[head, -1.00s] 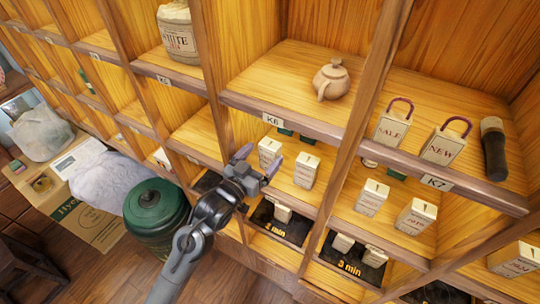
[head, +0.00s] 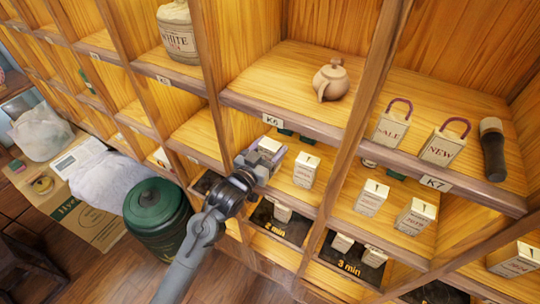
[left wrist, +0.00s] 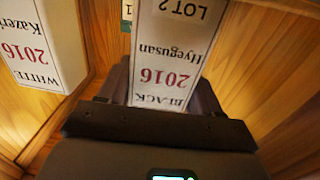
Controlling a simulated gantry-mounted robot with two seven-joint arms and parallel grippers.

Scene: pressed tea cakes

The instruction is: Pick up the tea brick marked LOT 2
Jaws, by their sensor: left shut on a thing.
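The tea brick marked LOT 2 (left wrist: 165,55) is a white upright block labelled Hyegusan 2016 BLACK in the left wrist view. Its pale top also shows in the head view (head: 270,145), in the compartment under label K6. My left gripper (head: 263,160) is shut on this brick; in the left wrist view its dark fingers (left wrist: 163,92) flank the brick. The gripper hides most of the brick in the head view. Whether the brick touches the shelf cannot be told. My right gripper is not in view.
A second brick (head: 306,170), close on the right, stands in the same compartment; a WHITE 2016 brick (left wrist: 38,45) shows in the wrist view. A wooden divider (head: 345,150) is to the right. The K6 shelf edge (head: 290,118) is above, and a "2 min" tray (head: 281,228) below.

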